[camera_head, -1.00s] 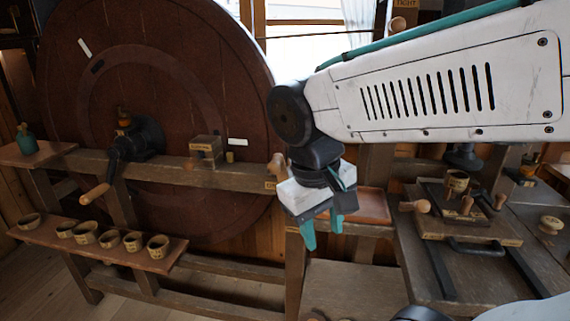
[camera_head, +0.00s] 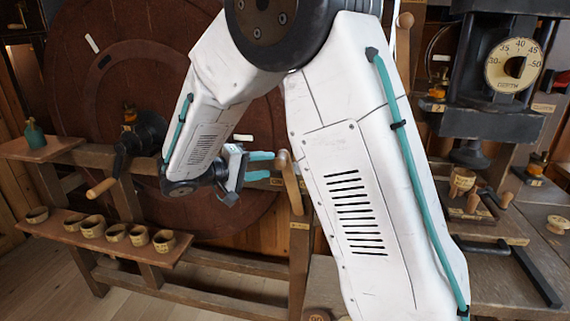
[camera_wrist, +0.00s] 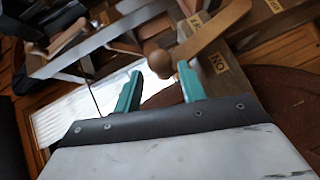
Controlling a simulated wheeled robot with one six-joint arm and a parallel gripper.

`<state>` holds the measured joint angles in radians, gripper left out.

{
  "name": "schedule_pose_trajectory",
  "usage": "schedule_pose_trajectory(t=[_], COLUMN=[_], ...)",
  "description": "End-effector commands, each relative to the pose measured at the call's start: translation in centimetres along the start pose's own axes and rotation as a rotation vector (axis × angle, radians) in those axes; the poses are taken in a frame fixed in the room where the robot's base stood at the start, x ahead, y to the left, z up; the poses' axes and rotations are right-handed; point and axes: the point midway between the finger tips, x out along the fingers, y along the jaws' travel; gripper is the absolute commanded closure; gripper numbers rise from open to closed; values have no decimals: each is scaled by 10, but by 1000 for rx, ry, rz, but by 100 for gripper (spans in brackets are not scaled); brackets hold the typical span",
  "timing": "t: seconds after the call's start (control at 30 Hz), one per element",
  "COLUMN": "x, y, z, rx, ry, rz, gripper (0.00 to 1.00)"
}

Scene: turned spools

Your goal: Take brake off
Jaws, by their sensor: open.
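The brake appears to be a wooden lever (camera_head: 293,188) with a rounded knob at its upper end, on the post right of the big dark wheel. Contact cannot be told.
The big wheel (camera_head: 90,90) stands behind my arm. A crank handle (camera_head: 102,187) sticks out at left. A low shelf (camera_head: 70,240) carries several small cups. A press (camera_head: 485,80) with a dial stands at right. My arm covers much of the middle.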

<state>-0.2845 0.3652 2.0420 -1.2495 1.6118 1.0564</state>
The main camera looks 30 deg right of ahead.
Motion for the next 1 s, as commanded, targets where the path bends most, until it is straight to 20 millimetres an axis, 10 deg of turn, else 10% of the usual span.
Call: schedule_pose_trajectory(t=[0.4,0.8,1.0], x=[62,73,73], y=[0,0,0], z=[1,1,1], rx=[0,-1,-1], ry=[-4,-1,-2], rz=[-1,-1,-2], gripper=[59,59,100])
